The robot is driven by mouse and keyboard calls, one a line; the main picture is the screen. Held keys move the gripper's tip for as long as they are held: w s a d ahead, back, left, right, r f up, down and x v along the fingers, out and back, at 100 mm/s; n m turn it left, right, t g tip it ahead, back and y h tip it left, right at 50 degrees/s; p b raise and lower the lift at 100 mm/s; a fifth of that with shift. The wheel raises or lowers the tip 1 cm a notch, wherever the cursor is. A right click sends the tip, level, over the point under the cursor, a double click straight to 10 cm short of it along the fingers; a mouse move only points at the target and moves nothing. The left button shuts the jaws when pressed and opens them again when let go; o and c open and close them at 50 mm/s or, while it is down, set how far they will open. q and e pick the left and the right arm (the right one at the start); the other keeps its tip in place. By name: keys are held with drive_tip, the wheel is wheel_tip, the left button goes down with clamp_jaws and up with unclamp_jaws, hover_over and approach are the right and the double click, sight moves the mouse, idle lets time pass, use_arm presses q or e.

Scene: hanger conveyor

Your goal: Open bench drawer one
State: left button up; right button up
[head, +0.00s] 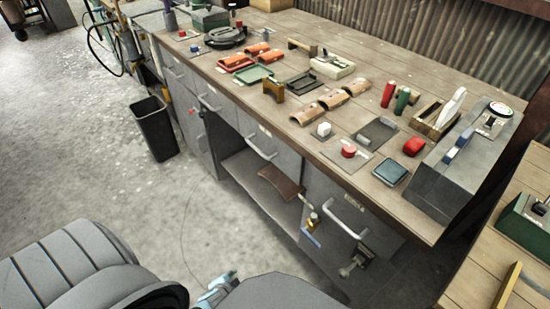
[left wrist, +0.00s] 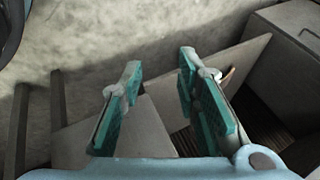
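The workbench (head: 330,165) has several grey drawer fronts with pale bar handles. One drawer (head: 262,145) is at the middle, one (head: 350,212) at the near right end, and others (head: 210,98) further left. They look shut; their labels are too small to read, so I cannot tell which is number one. My left gripper (head: 217,291) shows as a light-blue part at the bottom, apart from the drawer fronts; its fingers are not clear there. In the left wrist view, its teal-padded fingers (left wrist: 160,62) are apart with nothing between them. My right gripper is not in view.
Below the middle drawer is an open shelf space (head: 250,172) with a brown object (head: 281,184). A black bin (head: 155,128) stands on the floor. The benchtop holds trays, tools and a grey metal box (head: 432,178). The floor before the bench is mostly clear.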

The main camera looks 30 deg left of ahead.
use_arm(q)
drive_tip(key=w+a+r+m+t+y+b, duration=0.25)
drive_tip(key=w+t+b, duration=0.2)
drive_tip(key=w, duration=0.65)
drive_tip(key=m+t+y+b, duration=0.3)
drive_tip(key=t+y+b, duration=0.1)
drive_tip(key=t+b, duration=0.25)
approach(257, 149)
drive_tip(key=s+d+f, duration=0.2)
drive_tip(key=s, duration=0.1)
drive_tip(key=x, duration=0.9)
drive_tip(key=r+x, duration=0.1)
drive_tip(key=x, duration=0.3)
drive_tip(key=shift+w+a, duration=0.1)
drive_tip(key=shift+a, duration=0.15)
drive_tip(key=shift+w+a, duration=0.2)
drive_tip(key=shift+w, duration=0.15)
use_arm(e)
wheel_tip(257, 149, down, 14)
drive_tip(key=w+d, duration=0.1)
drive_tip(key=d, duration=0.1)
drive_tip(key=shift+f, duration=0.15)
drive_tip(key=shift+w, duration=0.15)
